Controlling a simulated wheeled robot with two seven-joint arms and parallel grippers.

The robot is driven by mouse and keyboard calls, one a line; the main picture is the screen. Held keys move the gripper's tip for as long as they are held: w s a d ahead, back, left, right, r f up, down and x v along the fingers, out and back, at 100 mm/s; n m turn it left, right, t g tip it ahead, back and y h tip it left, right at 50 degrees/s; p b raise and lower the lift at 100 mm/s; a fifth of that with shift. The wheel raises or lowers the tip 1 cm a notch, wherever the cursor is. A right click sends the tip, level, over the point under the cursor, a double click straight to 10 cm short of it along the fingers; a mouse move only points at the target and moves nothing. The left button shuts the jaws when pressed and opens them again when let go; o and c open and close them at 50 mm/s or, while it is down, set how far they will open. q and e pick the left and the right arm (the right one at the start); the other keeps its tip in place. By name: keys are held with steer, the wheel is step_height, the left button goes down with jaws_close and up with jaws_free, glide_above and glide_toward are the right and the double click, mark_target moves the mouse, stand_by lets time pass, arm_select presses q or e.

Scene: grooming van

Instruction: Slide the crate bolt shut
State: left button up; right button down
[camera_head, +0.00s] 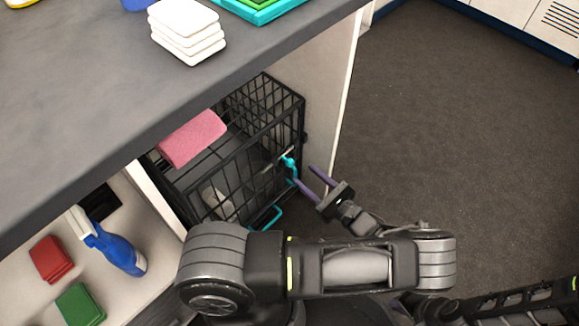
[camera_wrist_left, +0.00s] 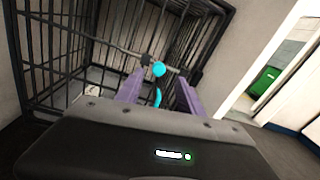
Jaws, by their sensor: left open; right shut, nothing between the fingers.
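The black wire crate (camera_head: 252,165) stands in the cubby under the counter. Its bolt, a grey rod (camera_wrist_left: 130,52) with a cyan knob (camera_wrist_left: 159,69), runs across the crate front; the knob also shows in the head view (camera_head: 288,161). My left gripper (camera_head: 307,176) is open at the crate front, its purple fingers pointing at the bolt. In the left wrist view the knob appears between the fingertips (camera_wrist_left: 159,82); contact cannot be made out. My right gripper (camera_head: 399,303) is low at the bottom edge, partly hidden, shut and empty, away from the crate.
A pink towel (camera_head: 192,138) lies at the crate's top. A blue spray bottle (camera_head: 118,248) and red and green folded cloths (camera_head: 51,259) are on the left shelf. White stacked towels (camera_head: 187,30) sit on the counter. Open floor (camera_head: 450,130) lies to the right.

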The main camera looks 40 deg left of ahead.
mark_target(292, 164)
arm_select(q)
steer(key=a, duration=0.2)
steer(key=a+b, duration=0.1)
steer(key=a, duration=0.2)
steer(key=w+a, duration=0.1)
steer(key=a, duration=0.1)
steer(key=shift+a+b, duration=0.3)
steer(key=shift+a, duration=0.1)
steer(key=shift+c, duration=0.2)
jaws_close()
stand_by(0.4)
